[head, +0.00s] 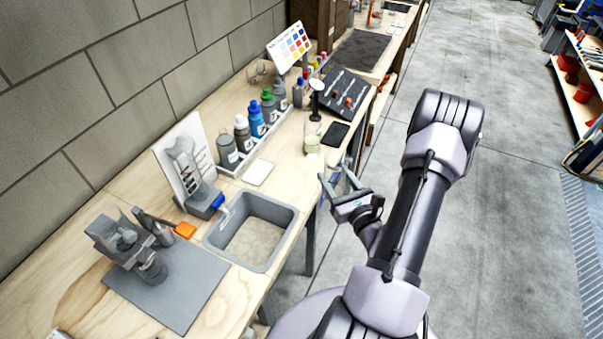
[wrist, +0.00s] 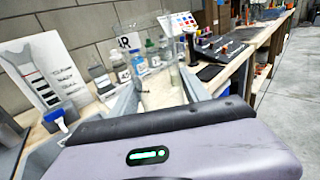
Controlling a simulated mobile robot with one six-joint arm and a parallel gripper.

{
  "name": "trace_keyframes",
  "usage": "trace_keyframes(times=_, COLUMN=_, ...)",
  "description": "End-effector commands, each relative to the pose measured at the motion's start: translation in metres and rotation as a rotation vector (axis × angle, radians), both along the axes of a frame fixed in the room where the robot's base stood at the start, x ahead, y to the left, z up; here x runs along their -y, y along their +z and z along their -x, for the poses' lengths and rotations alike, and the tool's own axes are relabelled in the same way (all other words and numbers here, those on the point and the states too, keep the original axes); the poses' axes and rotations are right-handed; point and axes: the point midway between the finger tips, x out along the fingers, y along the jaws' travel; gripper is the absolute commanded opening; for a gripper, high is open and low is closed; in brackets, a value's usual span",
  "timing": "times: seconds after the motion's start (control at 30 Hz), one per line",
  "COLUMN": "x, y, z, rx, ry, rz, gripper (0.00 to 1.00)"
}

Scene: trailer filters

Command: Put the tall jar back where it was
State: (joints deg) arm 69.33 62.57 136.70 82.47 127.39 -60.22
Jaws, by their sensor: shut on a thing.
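The tall jar (wrist: 157,88) looks like clear glass, and its faint outline rises between my fingers in the wrist view. My gripper (head: 337,178) is shut on it, just off the front edge of the workbench. It also shows in the wrist view (wrist: 160,92), with one finger on each side of the jar. In the head view the jar is too faint to make out well. A short pale jar (head: 312,145) stands on the bench near the front edge, beyond my gripper.
A white rack of bottles (head: 240,157) stands behind. A dark flat pad (head: 335,134) and a sloped black tool board (head: 345,92) lie farther along. A white card (head: 258,172) lies near the basin.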

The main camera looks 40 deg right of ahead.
Motion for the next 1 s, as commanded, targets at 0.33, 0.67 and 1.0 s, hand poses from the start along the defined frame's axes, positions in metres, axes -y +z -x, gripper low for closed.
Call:
trace_keyframes(times=0.33, x=-0.005, y=-0.012, z=-0.112, rx=0.004, ry=0.007, rz=0.004, gripper=0.0)
trace_keyframes(times=0.67, x=-0.004, y=-0.034, z=-0.155, rx=0.001, ry=-0.001, rz=-0.002, gripper=0.0)
trace_keyframes(times=1.0, x=-0.004, y=-0.05, z=-0.155, rx=0.001, ry=0.0, rz=0.0, gripper=0.0)
